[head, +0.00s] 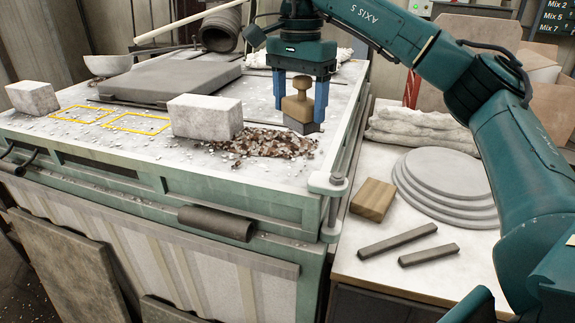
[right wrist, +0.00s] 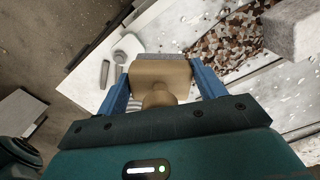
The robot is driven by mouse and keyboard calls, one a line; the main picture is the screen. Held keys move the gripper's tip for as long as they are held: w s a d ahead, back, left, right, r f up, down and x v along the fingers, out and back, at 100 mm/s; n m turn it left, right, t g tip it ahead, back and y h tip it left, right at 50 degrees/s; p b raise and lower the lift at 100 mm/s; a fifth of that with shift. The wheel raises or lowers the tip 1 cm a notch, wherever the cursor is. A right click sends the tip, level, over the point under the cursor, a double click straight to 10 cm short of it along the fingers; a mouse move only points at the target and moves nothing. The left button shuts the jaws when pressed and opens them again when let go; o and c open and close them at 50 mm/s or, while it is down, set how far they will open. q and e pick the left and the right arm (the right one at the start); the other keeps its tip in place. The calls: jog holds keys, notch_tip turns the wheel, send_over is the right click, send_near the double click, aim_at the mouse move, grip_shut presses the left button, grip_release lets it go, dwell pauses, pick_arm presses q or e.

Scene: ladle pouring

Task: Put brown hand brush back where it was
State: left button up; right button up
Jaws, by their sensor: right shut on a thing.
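The brown hand brush (head: 298,101) is a tan wooden block with a knob on top and grey bristles below. My right gripper (head: 301,98) is shut on it, with one blue finger on each side. The brush is upright at the right end of a heap of brown and white chips, near the right edge of the bench top (head: 90,128). I cannot tell whether the bristles touch the bench. In the right wrist view the brush (right wrist: 160,74) sits between the blue fingers of the gripper (right wrist: 160,82). My left gripper is not in view.
The chip heap (head: 270,144) lies beside a white block (head: 205,116). Yellow outlines (head: 135,124), another white block (head: 33,97) and a grey slab (head: 170,80) are farther left. A lower side table (head: 355,255) holds a wooden block (head: 372,200), round discs (head: 445,183) and two dark bars.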

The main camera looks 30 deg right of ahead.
aim_at(300, 134)
jog(key=shift+n, duration=0.6)
jog(key=n, duration=0.1)
jog(key=s+n+b, duration=0.1)
jog(key=n, duration=0.1)
jog(key=shift+a, duration=0.1)
jog(key=shift+r+n, duration=0.1)
jog(key=shift+n, duration=1)
jog(key=shift+f+n, duration=0.3)
jog(key=shift+f, duration=0.05)
notch_tip(300, 134, down, 4)
jog(key=shift+f+b, duration=0.25)
jog(key=shift+b, duration=0.7)
jog(key=shift+f, duration=0.55)
notch_tip(300, 134, down, 4)
jog(key=shift+r+p, duration=0.15)
jog(key=shift+p, duration=0.2)
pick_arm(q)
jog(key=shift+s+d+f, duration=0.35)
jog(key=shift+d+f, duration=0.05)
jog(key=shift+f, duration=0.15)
pick_arm(e)
jog(key=shift+a, duration=0.1)
